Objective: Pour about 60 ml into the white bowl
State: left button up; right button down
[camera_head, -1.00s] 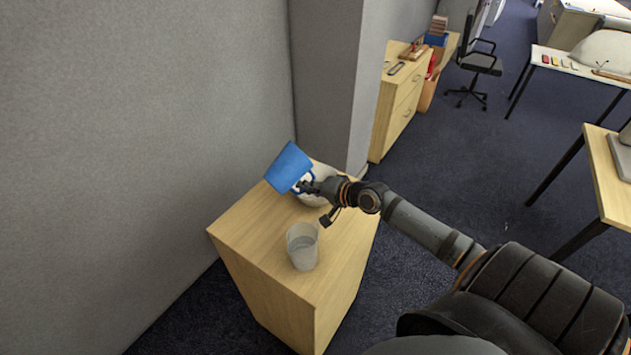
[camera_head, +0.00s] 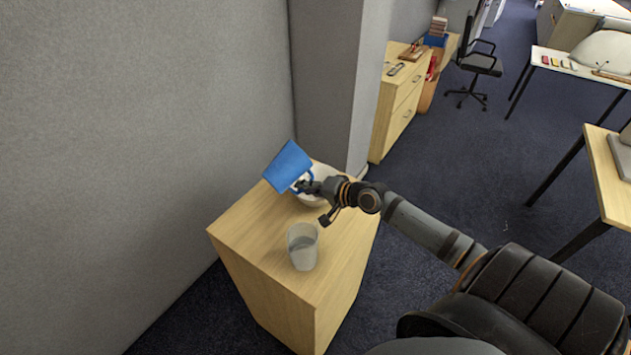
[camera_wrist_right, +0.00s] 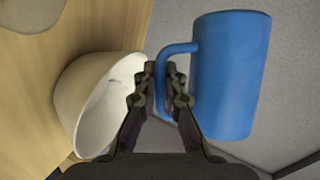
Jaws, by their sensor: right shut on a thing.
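A blue mug (camera_head: 288,167) is held tilted above the back of a small wooden cabinet. My right gripper (camera_head: 306,186) is shut on its handle; the gripper (camera_wrist_right: 162,88) and the blue mug (camera_wrist_right: 232,75) also show in the right wrist view. The white bowl (camera_head: 318,199) stands on the cabinet under the mug and gripper, partly hidden by them. In the right wrist view the white bowl (camera_wrist_right: 108,112) lies beside the fingers, and its visible inside is white with a small mark. The mug's inside is hidden, and I see no stream. My left gripper is not in view.
A translucent cup (camera_head: 302,247) stands nearer on the wooden cabinet top (camera_head: 258,228). A grey partition wall (camera_head: 150,120) rises close behind and left of the cabinet. Open dark carpet lies to the right, with a wooden table (camera_head: 606,180) at the far right.

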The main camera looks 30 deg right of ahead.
dwell(0.4)
jog(key=r+n+p, duration=0.1)
jog(key=p, duration=0.2)
jog(key=r+h+p, duration=0.1)
jog(key=p, duration=0.2)
jog(key=shift+w+d+r+n, duration=0.1)
jog(key=shift+d+r+n, duration=0.1)
jog(key=shift+d+n, duration=0.2)
jog(key=shift+f, duration=0.5)
jog(key=shift+f+h+b, duration=0.1)
jog(key=shift+h+b, duration=0.2)
jog(key=shift+b, duration=0.1)
jog(key=shift+d+r+n+h+p, duration=0.3)
jog(key=shift+n+p, duration=0.2)
jog(key=shift+p, duration=0.5)
jog(key=shift+d+f+n+h, duration=0.1)
jog(key=shift+f+n+h, duration=0.2)
jog(key=shift+f, duration=0.2)
